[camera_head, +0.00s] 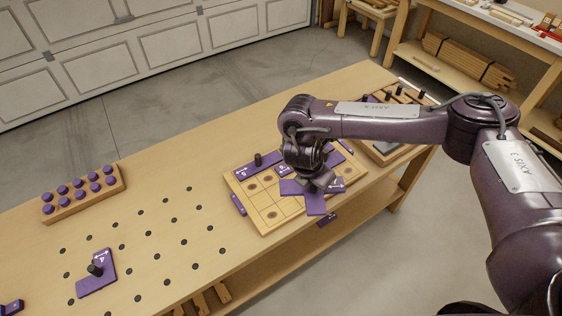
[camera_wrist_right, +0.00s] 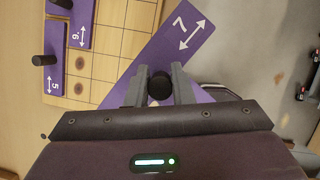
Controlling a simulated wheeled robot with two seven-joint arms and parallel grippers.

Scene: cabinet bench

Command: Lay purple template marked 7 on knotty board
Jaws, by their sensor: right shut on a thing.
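The purple template marked 7 (camera_wrist_right: 183,40) is in my right gripper (camera_wrist_right: 159,88), whose fingers are shut on its black knob. In the head view the template (camera_head: 316,206) sits over the right part of the knotty board (camera_head: 267,217), turned at an angle to its grid. I cannot tell whether it touches the board. My right gripper (camera_head: 318,183) also shows there, partly hiding it. The knotty board is pale wood with dark knots. Purple templates marked 5 (camera_wrist_right: 55,68) and 6 (camera_wrist_right: 80,30) lie along its far side. My left gripper is not in view.
Purple template 4 (camera_head: 97,280) lies on the pegboard-like bench top (camera_head: 150,190) at the left. A rack of purple knobs (camera_head: 85,195) stands behind it. A tray with black knobs (camera_head: 385,151) is at the right. Small purple tabs (camera_head: 238,204) flank the board.

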